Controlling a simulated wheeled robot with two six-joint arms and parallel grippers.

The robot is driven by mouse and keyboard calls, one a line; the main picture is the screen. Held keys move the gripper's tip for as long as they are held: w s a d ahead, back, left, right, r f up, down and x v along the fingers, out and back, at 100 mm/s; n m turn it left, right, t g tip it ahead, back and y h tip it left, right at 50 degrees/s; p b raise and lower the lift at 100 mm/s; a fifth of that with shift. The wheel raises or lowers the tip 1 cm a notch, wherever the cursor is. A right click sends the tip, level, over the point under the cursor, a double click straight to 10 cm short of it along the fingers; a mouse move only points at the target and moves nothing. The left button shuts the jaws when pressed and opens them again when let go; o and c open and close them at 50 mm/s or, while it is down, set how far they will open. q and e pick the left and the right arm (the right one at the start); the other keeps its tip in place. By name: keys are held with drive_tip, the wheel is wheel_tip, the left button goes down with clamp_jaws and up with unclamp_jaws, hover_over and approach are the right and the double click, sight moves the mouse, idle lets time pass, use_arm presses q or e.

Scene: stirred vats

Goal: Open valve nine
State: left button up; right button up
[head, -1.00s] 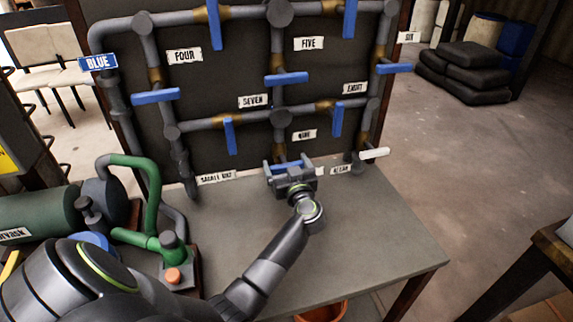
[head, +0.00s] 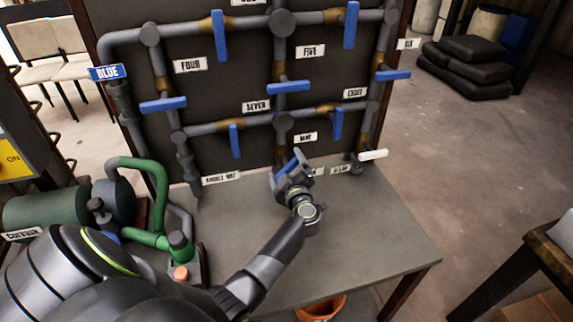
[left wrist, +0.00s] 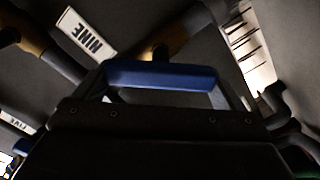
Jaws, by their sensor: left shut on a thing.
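The blue handle of valve nine (head: 283,167) sits below the NINE label (head: 306,138) on the pipe board. It is tilted in the head view, its right end higher. My left gripper (head: 287,170) is shut on this handle. In the left wrist view the blue handle (left wrist: 160,75) spans between the two fingers, with the NINE label (left wrist: 85,32) at upper left. The gripper hides part of the valve's pipe. My right gripper is in neither view.
A green pump pipe (head: 140,205) is at left. The table top (head: 350,240) is clear on the right.

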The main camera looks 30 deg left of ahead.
use_arm(q)
drive_tip(key=n, duration=0.4)
drive_tip(key=shift+s+a+f+n, duration=0.1)
drive_tip(key=shift+f+n, duration=0.15)
drive_tip(key=shift+n, duration=0.05)
drive_tip(key=shift+f+n+b, duration=0.15)
drive_tip(key=shift+n+b, duration=0.4)
drive_tip(key=shift+n, duration=1.45)
drive_tip(key=o, duration=0.7)
